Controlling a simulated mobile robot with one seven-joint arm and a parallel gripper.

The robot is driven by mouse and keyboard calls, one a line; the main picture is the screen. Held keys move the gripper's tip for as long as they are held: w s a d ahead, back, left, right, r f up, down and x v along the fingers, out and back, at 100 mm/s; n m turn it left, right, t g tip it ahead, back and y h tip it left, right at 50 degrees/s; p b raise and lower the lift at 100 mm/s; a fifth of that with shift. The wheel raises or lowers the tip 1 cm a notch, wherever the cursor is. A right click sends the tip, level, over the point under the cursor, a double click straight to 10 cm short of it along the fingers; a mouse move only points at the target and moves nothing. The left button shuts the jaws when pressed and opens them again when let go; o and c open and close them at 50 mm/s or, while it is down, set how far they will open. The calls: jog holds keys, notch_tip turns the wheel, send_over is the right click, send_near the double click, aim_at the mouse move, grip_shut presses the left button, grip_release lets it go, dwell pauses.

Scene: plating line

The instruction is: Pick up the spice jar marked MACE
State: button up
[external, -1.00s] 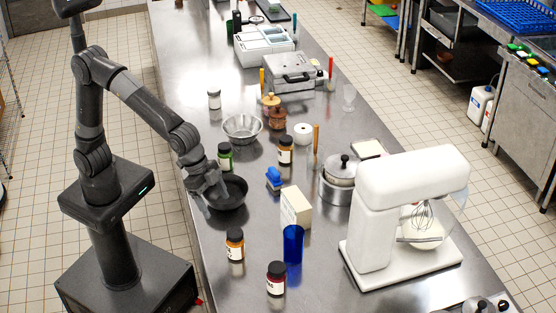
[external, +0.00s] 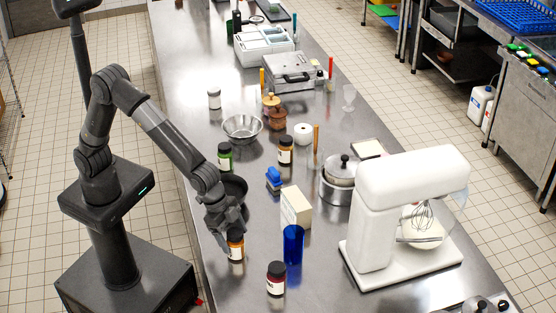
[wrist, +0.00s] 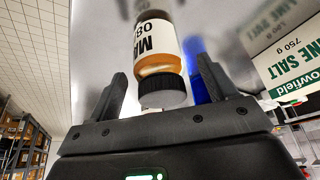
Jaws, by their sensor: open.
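A jar with orange-brown contents, a black lid and a white label stands on the steel counter in the external view (external: 236,252). The jar (wrist: 160,62) is upside down in the wrist view, its label partly readable as "MA" and "80"; the rest is turned away. My gripper (external: 236,232) is above this jar in the external view, its fingers near the lid, which it mostly hides. In the wrist view my gripper (wrist: 165,78) is open, with one finger on each side of the jar and the lid towards the palm. I cannot tell whether a finger touches it.
A blue cup (external: 293,245) and a cream salt box (external: 296,207) stand close to the right. A dark red jar (external: 276,280) is nearer the front. A black bowl (external: 236,186) is just behind my gripper. A white mixer (external: 400,205) stands farther right.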

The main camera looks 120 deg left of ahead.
jog(key=x, duration=0.2)
jog(key=shift+f, duration=0.4)
jog(key=c, duration=1.2)
